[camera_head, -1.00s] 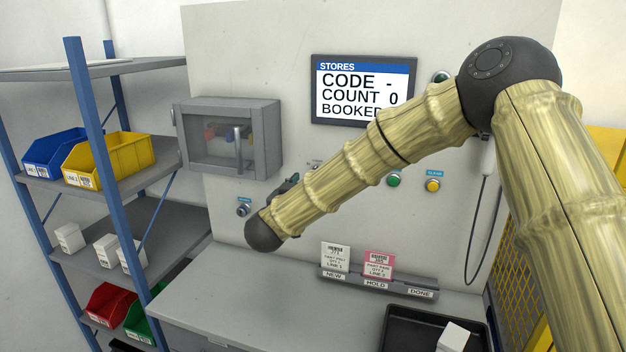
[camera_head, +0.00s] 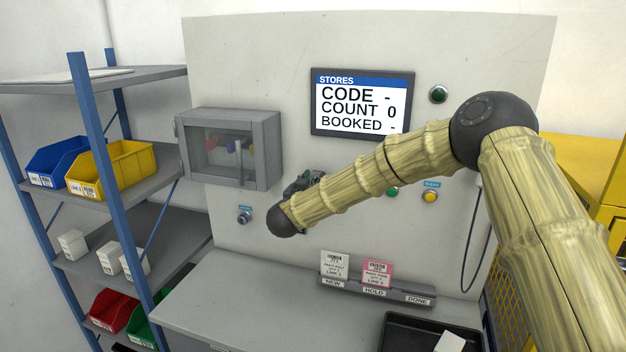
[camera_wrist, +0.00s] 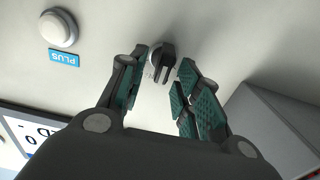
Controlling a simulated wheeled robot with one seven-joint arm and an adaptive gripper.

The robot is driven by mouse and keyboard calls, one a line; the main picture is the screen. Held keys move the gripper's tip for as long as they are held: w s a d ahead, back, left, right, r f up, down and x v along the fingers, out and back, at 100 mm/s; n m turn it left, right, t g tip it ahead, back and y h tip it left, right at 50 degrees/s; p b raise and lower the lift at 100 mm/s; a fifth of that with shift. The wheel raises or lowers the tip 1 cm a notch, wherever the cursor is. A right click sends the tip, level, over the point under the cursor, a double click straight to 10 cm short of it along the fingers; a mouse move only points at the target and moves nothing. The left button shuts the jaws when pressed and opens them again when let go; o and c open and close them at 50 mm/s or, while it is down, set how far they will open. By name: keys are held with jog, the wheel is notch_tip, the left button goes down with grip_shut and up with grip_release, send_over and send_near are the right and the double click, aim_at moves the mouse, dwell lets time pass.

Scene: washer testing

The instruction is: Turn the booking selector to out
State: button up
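The booking selector (camera_wrist: 166,62) is a small dark knob on a pale round base on the wall panel, seen in the wrist view. In the head view it is hidden behind my arm and gripper. My gripper (camera_wrist: 160,82) is open, with a green-padded finger on each side of the knob in the picture. A gap shows between the knob and each finger; I cannot tell how far the tips are from the panel. In the head view my gripper (camera_head: 303,184) is partly covered by my forearm. The stores screen (camera_head: 362,103) reads CODE -, COUNT 0, BOOKED -.
A white PLUS button (camera_wrist: 58,28) is beside the selector. A grey windowed cabinet (camera_head: 262,150) is left of my gripper, and a blue-labelled knob (camera_head: 244,217) is below it. A card rack (camera_head: 376,292) and black tray (camera_head: 395,335) are on the bench.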

grip_shut()
jog(key=shift+f+m+b, duration=0.1)
jog(key=shift+m+b, duration=0.2)
jog(key=shift+b, duration=0.2)
jog(key=m+b, duration=0.3)
jog(key=b, duration=0.1)
jog(key=m+b, duration=0.4)
jog(key=b, duration=0.1)
jog(key=d+m+b, duration=0.1)
jog(key=m+b, duration=0.3)
jog(key=b, duration=0.1)
jog(key=shift+s+d+f, duration=0.1)
jog(key=shift+s+f, duration=0.05)
jog(key=shift+f, duration=0.25)
jog(key=shift+m+b, duration=0.3)
jog(key=shift+b, duration=0.1)
